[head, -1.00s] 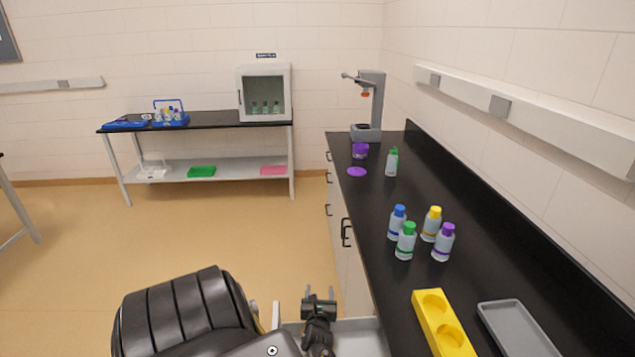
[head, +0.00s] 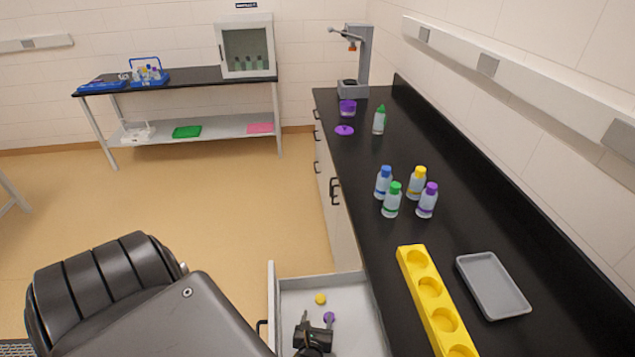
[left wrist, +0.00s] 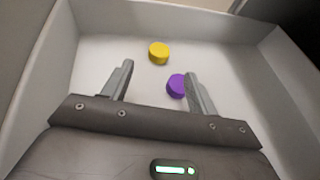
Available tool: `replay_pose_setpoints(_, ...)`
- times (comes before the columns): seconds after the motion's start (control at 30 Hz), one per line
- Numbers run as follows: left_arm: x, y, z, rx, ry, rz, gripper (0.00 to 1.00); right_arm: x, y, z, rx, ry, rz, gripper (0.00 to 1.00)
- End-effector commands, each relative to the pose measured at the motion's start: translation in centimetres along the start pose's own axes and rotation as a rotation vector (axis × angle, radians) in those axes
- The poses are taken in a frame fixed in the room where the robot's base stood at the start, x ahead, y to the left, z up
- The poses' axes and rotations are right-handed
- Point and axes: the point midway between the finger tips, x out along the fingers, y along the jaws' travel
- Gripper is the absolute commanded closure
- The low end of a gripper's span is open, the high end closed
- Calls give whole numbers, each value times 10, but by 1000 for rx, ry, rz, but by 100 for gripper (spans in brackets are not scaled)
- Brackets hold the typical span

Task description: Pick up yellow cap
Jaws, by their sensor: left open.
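The yellow cap (head: 320,299) lies on the floor of an open drawer (head: 350,287). It also shows in the left wrist view (left wrist: 159,52), ahead of my fingertips and between their lines. A purple cap (head: 329,317) lies nearer; in the left wrist view the purple cap (left wrist: 176,86) is beside the right finger, and I cannot tell whether they touch. My left gripper (head: 318,318) is over the drawer, open and empty; its two fingers (left wrist: 157,70) point towards the yellow cap. My right gripper is not in view.
On the black counter (head: 350,190) stand several capped bottles (head: 392,200), a yellow rack (head: 430,290) and a grey tray (head: 493,285). A purple lid (head: 344,130) lies farther back.

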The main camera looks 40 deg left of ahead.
Motion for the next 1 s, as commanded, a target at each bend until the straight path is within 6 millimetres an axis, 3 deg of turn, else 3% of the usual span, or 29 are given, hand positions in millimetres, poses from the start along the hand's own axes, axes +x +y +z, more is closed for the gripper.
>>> replay_pose_setpoints(0.2,29,1,0,-1,0,2,41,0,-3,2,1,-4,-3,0)
replay_pose_setpoints(0.4,34,2,0,-2,0,3,41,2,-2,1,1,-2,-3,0)
replay_pose_setpoints(0.73,78,1,-4,-2,-1,3,41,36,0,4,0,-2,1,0)
replay_pose_setpoints(1.0,85,1,0,-1,0,2,41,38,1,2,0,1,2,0)
